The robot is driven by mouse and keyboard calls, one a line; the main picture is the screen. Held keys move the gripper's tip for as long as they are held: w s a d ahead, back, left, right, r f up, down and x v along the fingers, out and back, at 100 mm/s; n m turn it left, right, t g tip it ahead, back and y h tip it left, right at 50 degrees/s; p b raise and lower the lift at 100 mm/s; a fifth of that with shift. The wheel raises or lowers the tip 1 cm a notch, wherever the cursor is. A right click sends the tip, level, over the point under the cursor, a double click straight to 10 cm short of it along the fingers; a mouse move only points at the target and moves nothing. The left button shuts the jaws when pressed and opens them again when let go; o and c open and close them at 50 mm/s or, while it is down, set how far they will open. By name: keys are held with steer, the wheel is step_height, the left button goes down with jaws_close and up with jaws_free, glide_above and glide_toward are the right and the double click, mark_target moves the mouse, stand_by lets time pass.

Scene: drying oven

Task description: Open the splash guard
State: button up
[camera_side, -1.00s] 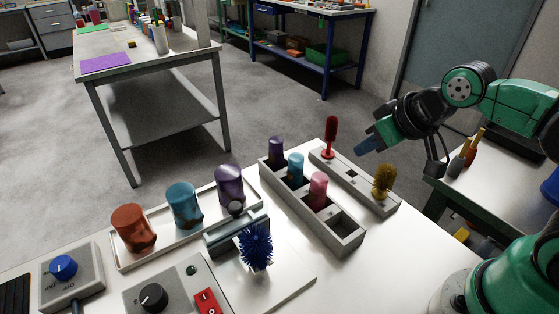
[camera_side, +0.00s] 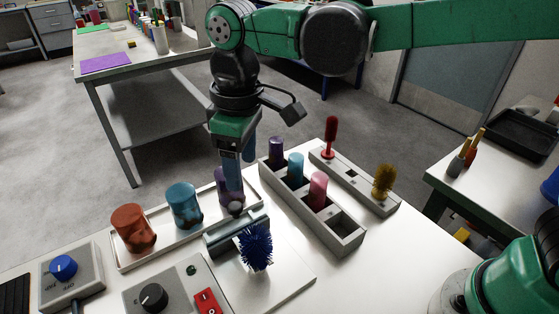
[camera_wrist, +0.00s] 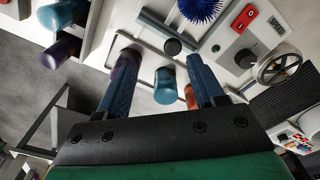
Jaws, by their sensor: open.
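I take the grey hinged panel (camera_side: 240,233) beside the blue bristle brush (camera_side: 256,246) to be the splash guard. My gripper (camera_side: 240,168) points down over the purple cup and the guard's knob. In the wrist view its two fingers (camera_wrist: 163,62) are spread, with nothing held between them. A finger partly hides the purple cup in the side view.
A white tray holds orange (camera_side: 133,228), teal (camera_side: 184,205) and purple cups. A grey rack (camera_side: 344,236) with coloured cylinders and a holder (camera_side: 348,178) with red and yellow brushes stand to the right. Control boxes (camera_side: 176,290) sit in front.

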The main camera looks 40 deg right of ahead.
mark_target(235, 206)
steer(key=shift+a+f+n+g, duration=0.15)
steer(key=shift+a+f+n, duration=0.05)
steer(key=shift+a, duration=0.3)
steer(key=shift+a+f+n+g, duration=0.15)
steer(key=shift+a+n, duration=0.05)
steer(key=shift+a, duration=0.25)
steer(key=shift+f, duration=2.75)
jaws_close()
